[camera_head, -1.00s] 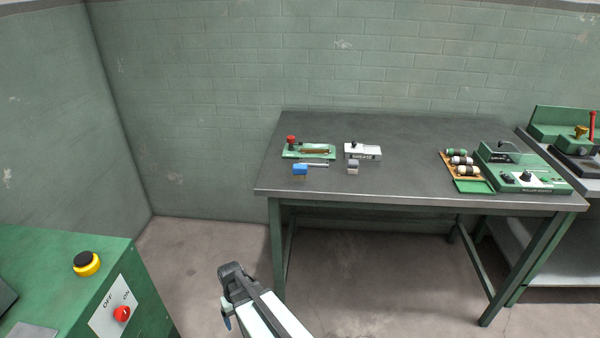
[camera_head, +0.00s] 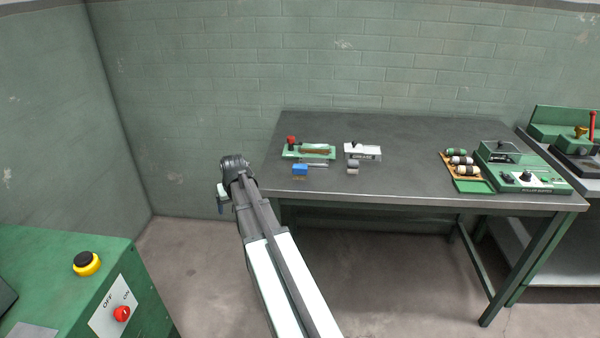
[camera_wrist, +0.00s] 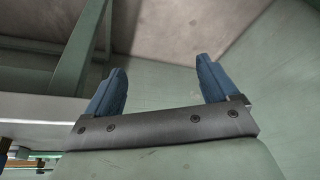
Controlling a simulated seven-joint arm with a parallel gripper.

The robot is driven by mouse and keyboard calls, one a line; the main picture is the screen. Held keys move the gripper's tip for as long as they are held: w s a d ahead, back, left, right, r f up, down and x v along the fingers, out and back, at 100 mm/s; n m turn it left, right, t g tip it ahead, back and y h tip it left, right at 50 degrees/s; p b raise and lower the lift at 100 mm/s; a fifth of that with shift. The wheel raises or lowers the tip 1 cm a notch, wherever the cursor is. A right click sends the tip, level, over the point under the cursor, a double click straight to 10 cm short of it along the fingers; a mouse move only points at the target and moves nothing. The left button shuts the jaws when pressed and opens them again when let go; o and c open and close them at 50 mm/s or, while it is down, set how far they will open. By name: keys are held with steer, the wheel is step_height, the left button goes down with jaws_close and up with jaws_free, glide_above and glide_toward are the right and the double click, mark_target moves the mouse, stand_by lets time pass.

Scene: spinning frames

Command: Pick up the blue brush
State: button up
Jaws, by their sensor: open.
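The blue brush (camera_head: 300,169) lies near the front left edge of the grey workbench (camera_head: 400,180). It has a blue block end and bristles below. A few small things at the lower left of that view are too cropped to identify.
A green fixture with a red knob (camera_head: 291,140) stands behind the brush. A white box (camera_head: 363,152) and a small grey block (camera_head: 353,169) are to its right. A roller tray (camera_head: 462,172) and green machine (camera_head: 525,178) stand farther right. The bench middle is clear.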

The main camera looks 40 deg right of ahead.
steer(key=w+d+r+t, duration=0.1)
steer(key=d+r, duration=0.2)
steer(key=r, duration=0.3)
steer(key=w+d+r+t, duration=0.1)
steer(key=d+r, duration=0.2)
steer(key=r, duration=0.4)
steer(key=m+g+h, duration=0.3)
steer(key=m, duration=0.3)
glide_toward(300, 166)
steer(key=x, duration=0.5)
steer(key=shift+w+d+r, duration=0.2)
steer(key=shift+w+d, duration=0.05)
steer(key=shift+w, duration=0.1)
steer(key=shift+s+x, duration=0.1)
steer(key=shift+x, duration=1.25)
steer(key=shift+s+x, duration=0.15)
steer(key=shift+x, duration=1.2)
steer(key=shift+a, duration=0.15)
steer(key=shift+c, duration=0.2)
steer(key=c, duration=1)
